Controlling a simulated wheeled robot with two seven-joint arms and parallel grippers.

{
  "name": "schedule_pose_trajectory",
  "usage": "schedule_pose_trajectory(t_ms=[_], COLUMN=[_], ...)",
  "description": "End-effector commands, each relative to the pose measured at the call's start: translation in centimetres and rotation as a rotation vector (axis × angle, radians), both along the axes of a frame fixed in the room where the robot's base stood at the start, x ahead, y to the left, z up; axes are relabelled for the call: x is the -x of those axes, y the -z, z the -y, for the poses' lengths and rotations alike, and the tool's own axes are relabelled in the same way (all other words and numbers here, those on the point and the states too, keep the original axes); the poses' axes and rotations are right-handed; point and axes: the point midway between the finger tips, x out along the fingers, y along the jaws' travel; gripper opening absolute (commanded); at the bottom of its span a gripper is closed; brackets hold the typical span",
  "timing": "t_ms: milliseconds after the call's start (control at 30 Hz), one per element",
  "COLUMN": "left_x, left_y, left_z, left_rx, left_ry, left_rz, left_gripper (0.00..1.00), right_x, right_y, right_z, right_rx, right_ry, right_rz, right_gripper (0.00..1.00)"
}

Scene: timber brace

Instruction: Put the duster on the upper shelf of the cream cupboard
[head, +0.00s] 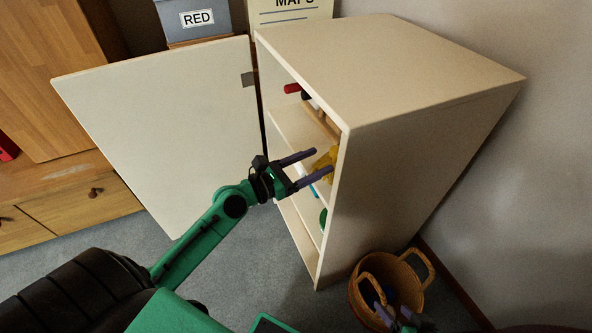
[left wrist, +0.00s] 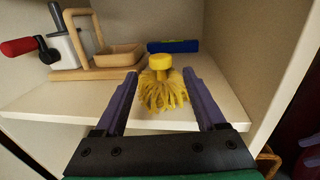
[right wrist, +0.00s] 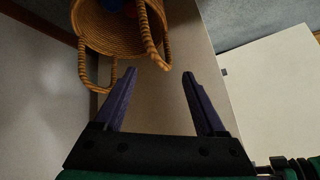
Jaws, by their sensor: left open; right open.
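The yellow duster (left wrist: 162,88), with a round knob and shaggy strands, stands on the upper shelf (left wrist: 55,101) of the cream cupboard (head: 400,65). It shows in part inside the cupboard in the head view (head: 326,163). My left gripper (head: 309,164) is open, reaching in at the cupboard's front, with its fingers on either side of the duster; in the left wrist view no finger clearly grips it. My right gripper (head: 394,314) is open and empty, low near the wicker basket.
The cupboard door (head: 160,125) stands wide open to the left. A red-handled grinder (left wrist: 62,45), a wooden holder (left wrist: 95,72) and a blue box (left wrist: 173,46) share the shelf, behind and left of the duster. The wicker basket (head: 362,296) stands on the floor beside the cupboard.

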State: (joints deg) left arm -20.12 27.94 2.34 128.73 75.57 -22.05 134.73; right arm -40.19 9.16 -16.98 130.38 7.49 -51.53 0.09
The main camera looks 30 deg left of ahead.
Motion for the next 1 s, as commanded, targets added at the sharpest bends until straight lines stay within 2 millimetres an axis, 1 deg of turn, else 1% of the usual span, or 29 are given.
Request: schedule_pose_trajectory(t_ms=[33, 100, 200, 300, 433, 1000], left_x=[1.3, 2.8, 4.5, 5.6, 6.0, 6.0], left_y=[0.5, 0.7, 0.5, 0.3, 0.0, 0.0], left_z=[-0.6, -1.6, -2.7, -3.4, -3.6, -3.6], left_rx=[-0.006, -0.003, 0.000, 0.001, 0.000, -0.001], left_ry=[0.004, 0.000, 0.000, 0.001, 0.002, 0.002], left_rz=[-0.006, -0.004, -0.004, -0.002, 0.001, 0.001], left_gripper=[0.72, 0.72, 0.72, 0.72, 0.72, 0.72], right_x=[0.2, -0.1, -0.3, -0.5, -0.5, -0.5], right_y=[0.8, 1.6, 2.0, 2.1, 2.0, 1.9], right_z=[-0.6, -1.6, -2.8, -3.5, -3.8, -3.8], right_rx=[-0.017, -0.059, -0.110, -0.146, -0.164, -0.162], right_ry=[-0.003, -0.001, 0.006, 0.014, 0.018, 0.018], right_rz=[0.013, 0.068, 0.134, 0.179, 0.202, 0.201], right_gripper=[0.73, 0.73, 0.73, 0.73, 0.73, 0.73])
